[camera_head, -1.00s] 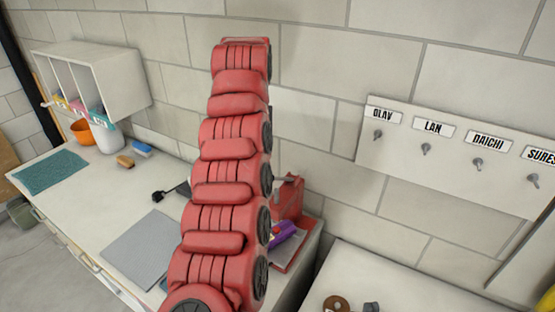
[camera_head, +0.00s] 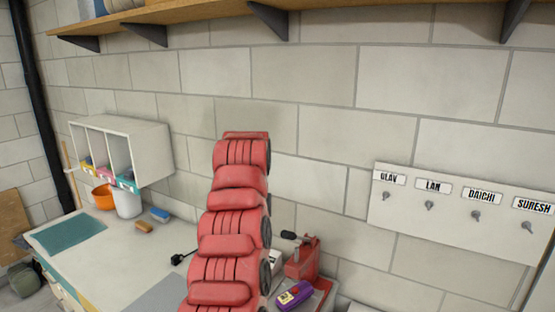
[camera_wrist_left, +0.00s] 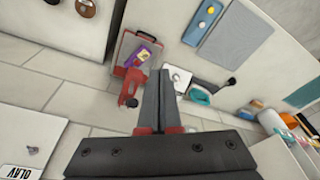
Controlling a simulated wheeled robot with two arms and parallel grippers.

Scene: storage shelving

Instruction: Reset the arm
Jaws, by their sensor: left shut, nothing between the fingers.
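My red, segmented arm (camera_head: 235,240) rises from the bottom of the head view in front of the bench and the wall. Its gripper does not show in that view. In the left wrist view my left gripper (camera_wrist_left: 165,72) has its two dark fingers together, with nothing between them. My right gripper is in neither current view.
The bench (camera_head: 120,262) holds a teal mat (camera_head: 68,233), an orange bucket (camera_head: 103,197) and a white bucket (camera_head: 128,204). A wooden shelf (camera_head: 190,12) and a key-hook board (camera_head: 400,225) are on the wall.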

